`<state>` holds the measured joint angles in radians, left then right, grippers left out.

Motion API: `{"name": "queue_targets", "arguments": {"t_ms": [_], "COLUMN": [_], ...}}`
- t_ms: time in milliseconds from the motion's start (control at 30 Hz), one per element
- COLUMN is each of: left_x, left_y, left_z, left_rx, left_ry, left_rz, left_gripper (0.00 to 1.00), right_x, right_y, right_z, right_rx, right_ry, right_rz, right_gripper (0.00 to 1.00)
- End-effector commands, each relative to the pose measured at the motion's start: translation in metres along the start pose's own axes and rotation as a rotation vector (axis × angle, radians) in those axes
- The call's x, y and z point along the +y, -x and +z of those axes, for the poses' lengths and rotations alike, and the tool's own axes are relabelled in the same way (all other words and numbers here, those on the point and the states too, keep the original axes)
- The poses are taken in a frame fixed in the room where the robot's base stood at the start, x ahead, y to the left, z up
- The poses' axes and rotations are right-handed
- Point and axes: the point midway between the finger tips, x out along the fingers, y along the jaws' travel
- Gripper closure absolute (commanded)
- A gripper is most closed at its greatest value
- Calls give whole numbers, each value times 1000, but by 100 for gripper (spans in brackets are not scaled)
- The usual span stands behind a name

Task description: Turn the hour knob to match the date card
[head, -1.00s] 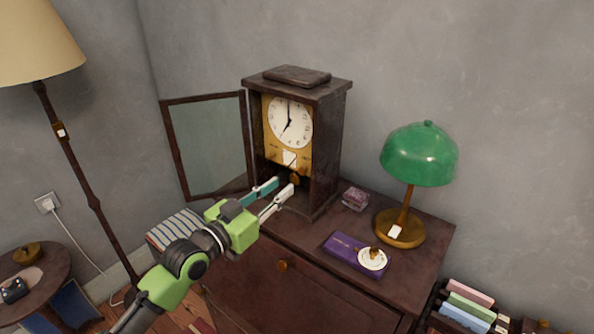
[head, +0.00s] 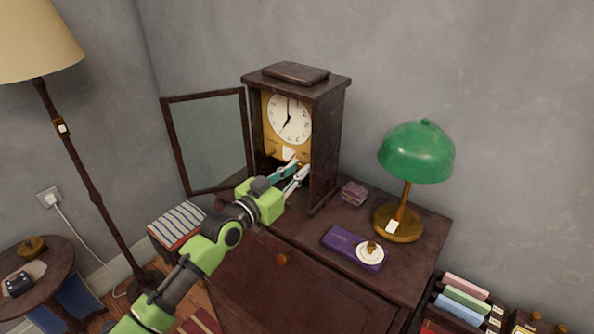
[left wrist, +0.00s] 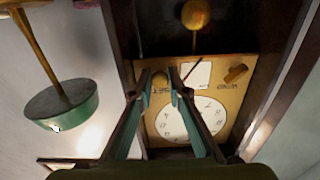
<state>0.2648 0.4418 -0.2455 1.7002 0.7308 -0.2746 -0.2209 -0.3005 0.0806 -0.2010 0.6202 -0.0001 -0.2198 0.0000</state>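The wooden clock (head: 325,140) stands on the cabinet with its glass door (head: 210,145) swung open to the left. Its white dial (head: 289,118) reads about seven o'clock. A small white card (head: 288,153) is on the brass plate below the dial; its writing is too small to read. My left gripper (head: 298,166) reaches into the clock front. In the left wrist view, which is upside down, its fingertips (left wrist: 160,84) stand on either side of a round brass knob (left wrist: 160,78) by "SET", with small gaps showing. My right gripper is out of view.
In the left wrist view, a winding key (left wrist: 236,73) by "WIND" and the pendulum bob (left wrist: 195,14) are close to the gripper. A green lamp (head: 416,152), a purple box (head: 345,243) and a small stack (head: 354,192) stand right of the clock.

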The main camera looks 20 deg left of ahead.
Motion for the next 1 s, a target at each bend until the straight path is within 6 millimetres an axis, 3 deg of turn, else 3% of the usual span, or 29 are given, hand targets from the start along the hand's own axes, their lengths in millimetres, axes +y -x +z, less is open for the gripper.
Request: {"name": "queue_targets", "arguments": {"t_ms": [467, 1000], "left_x": [0, -1], "left_y": [0, 0], "left_z": [1, 0], "left_rx": [-1, 0], "left_ry": [-109, -588], "left_rz": [1, 0], "left_gripper": [100, 100], "right_x": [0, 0], "right_y": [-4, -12], "right_z": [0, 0], "right_rx": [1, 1], "right_ry": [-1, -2], "right_rz": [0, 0], "right_gripper": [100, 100]}}
